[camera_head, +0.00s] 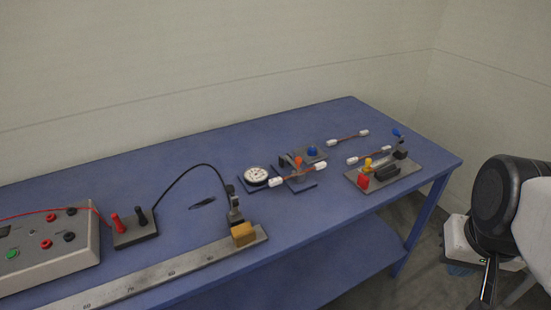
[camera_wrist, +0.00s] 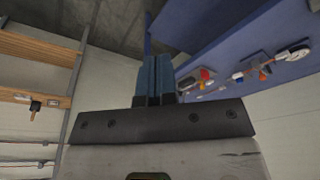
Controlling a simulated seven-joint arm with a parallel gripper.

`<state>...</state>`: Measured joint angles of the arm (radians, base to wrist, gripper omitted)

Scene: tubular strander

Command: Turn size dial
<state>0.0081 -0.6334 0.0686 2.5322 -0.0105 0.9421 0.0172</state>
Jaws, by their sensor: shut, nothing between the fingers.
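A round white-faced dial (camera_head: 256,174) sits on a small dark plate near the middle of the blue table. A blue knob (camera_head: 312,151) is on a grey block to its right. I cannot tell for sure which of these is the size dial. The white dial also shows at the upper right of the wrist view (camera_wrist: 294,52). My gripper (camera_wrist: 153,62) is shut and empty, with its fingers together. It is clear of the table and apart from both the dial and the knob. In the head view my arm is at the right edge, off the table.
The blue table (camera_head: 120,180) also holds a steel ruler bar (camera_head: 150,284) with a yellow-brown block (camera_head: 243,234), a meter box (camera_head: 50,250), white-ended wire pieces (camera_head: 347,137) and a grey fixture (camera_head: 400,172) with red, yellow and blue parts. Wooden shelves (camera_wrist: 40,48) stand left in the wrist view.

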